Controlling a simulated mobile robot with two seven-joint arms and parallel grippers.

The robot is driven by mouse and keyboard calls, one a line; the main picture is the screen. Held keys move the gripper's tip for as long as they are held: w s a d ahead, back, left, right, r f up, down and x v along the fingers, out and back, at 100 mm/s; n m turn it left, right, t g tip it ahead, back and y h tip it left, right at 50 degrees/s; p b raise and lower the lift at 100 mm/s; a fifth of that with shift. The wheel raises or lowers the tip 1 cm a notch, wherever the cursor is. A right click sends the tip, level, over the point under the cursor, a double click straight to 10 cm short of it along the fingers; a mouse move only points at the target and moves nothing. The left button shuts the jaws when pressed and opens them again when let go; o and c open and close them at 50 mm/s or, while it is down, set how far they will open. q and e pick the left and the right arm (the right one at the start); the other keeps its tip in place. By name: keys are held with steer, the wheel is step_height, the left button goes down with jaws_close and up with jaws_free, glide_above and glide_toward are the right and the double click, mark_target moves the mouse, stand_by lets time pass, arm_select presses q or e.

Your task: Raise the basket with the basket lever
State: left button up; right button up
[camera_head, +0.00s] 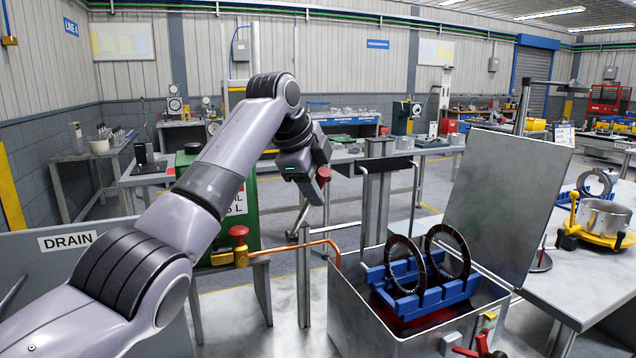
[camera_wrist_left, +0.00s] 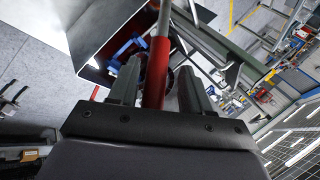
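The basket (camera_head: 408,303) is a blue rack inside the open metal tank (camera_head: 365,318). It holds two dark rings upright, near the tank's rim level. The basket lever has a red grip whose end (camera_head: 322,173) shows beside my left gripper (camera_head: 306,172) in the head view. A grey rod continues beyond the grip. The fingers are hidden in the head view. My right gripper is not in view.
The tank's lid (camera_head: 508,195) stands open at the right. A red valve knob (camera_head: 238,232) and copper pipe are left of the tank, near the DRAIN panel (camera_head: 68,240).

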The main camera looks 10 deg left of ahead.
arm_select(q)
steer(key=b+v, duration=0.1)
steer(key=v, duration=0.6)
stand_by(0.3)
